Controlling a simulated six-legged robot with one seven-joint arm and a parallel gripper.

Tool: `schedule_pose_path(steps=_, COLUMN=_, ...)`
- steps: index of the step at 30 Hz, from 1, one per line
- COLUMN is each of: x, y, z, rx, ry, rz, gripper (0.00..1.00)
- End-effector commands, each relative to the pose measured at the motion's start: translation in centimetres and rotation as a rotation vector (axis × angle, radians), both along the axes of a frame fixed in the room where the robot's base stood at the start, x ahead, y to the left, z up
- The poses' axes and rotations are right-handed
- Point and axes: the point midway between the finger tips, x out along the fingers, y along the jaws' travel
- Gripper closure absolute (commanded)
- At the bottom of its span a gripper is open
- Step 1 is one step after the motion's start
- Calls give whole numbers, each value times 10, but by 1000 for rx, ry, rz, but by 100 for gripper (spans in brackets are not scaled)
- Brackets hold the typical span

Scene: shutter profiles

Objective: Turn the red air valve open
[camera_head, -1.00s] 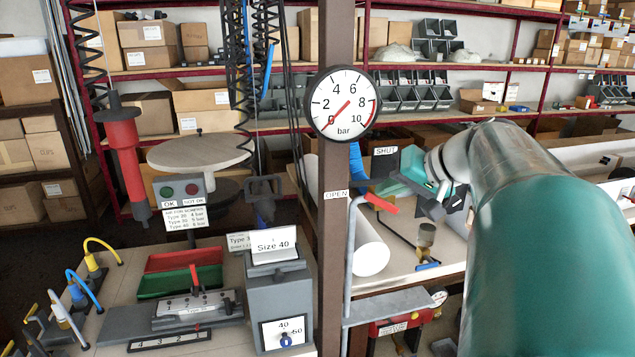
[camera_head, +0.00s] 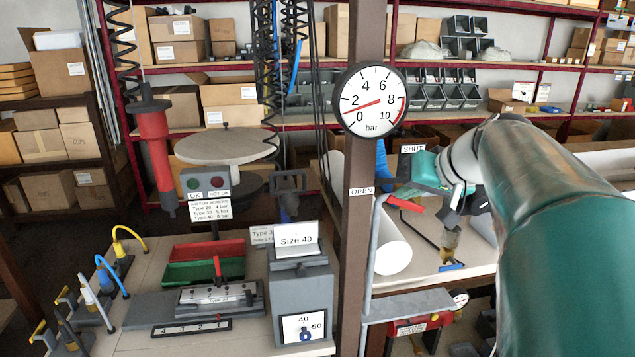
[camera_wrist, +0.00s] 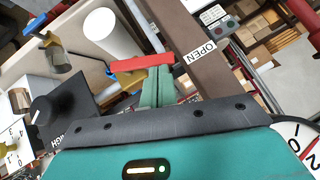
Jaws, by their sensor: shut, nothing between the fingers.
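My gripper (camera_head: 403,190) is shut and empty, just above the handle. In the wrist view the red handle (camera_wrist: 141,62) crosses right in front of my green fingertips (camera_wrist: 155,80); they look in contact, but I cannot be sure. The round gauge (camera_head: 371,85) on the post has its red needle between 0 and 2.
The brown post (camera_head: 357,230) stands left of my gripper. A grey Size 40 block (camera_head: 300,285) stands on the left bench.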

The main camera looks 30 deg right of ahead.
Motion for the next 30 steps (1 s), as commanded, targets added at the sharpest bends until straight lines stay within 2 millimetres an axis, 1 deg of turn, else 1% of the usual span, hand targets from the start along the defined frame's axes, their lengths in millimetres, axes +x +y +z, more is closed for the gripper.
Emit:
schedule_pose_path(steps=4, x=2, y=7, z=-4, rx=-96, ry=27, rz=5, gripper=100)
schedule_pose_path(steps=12, x=4, y=14, z=-13, rx=-262, ry=77, rz=3, gripper=100)
schedule_pose_path(steps=21, x=5, y=17, z=-18, rx=-255, ry=75, rz=2, gripper=100)
schedule_pose_path(steps=30, x=5, y=17, z=-18, rx=-253, ry=75, rz=0, gripper=100)
